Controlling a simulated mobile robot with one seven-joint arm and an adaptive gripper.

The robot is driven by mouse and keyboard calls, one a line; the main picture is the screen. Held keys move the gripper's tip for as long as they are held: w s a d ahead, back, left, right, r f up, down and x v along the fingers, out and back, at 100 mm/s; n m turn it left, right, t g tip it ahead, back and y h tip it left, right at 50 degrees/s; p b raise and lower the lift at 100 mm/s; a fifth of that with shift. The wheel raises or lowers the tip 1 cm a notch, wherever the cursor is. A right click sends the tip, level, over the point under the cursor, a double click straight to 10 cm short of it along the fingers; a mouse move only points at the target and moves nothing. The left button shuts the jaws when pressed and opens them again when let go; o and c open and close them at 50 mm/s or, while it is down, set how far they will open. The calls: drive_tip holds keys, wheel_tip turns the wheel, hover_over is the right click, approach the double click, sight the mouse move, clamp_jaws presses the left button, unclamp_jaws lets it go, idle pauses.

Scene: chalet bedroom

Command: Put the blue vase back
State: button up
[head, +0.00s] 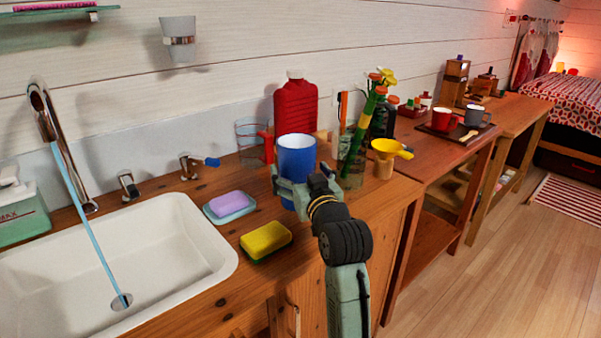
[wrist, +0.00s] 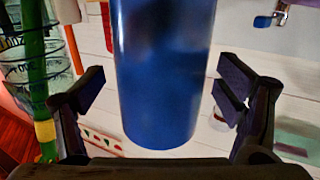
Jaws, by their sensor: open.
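The blue vase (head: 297,160) stands upright near the back of the wooden counter, with its lower part hidden behind my gripper (head: 300,190). In the wrist view the vase (wrist: 163,75) fills the middle, between my two dark fingers. My gripper (wrist: 160,88) is open around the vase, with a visible gap on each side. I cannot see the vase's contact with the counter clearly.
A red bottle (head: 295,105) and a clear glass (head: 250,145) stand behind the vase. A glass with flower stems (head: 354,165) and a yellow funnel (head: 388,149) are close on the right. A purple sponge (head: 229,202), a yellow sponge (head: 265,238) and the sink (head: 215,240) lie left.

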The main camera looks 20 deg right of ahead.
drive_tip(key=shift+r, duration=0.25)
drive_tip(key=s+b, duration=0.2)
drive_tip(key=s, duration=1)
drive_tip(key=shift+a+b, duration=0.3)
drive_tip(key=shift+f, duration=0.1)
idle(0.6)
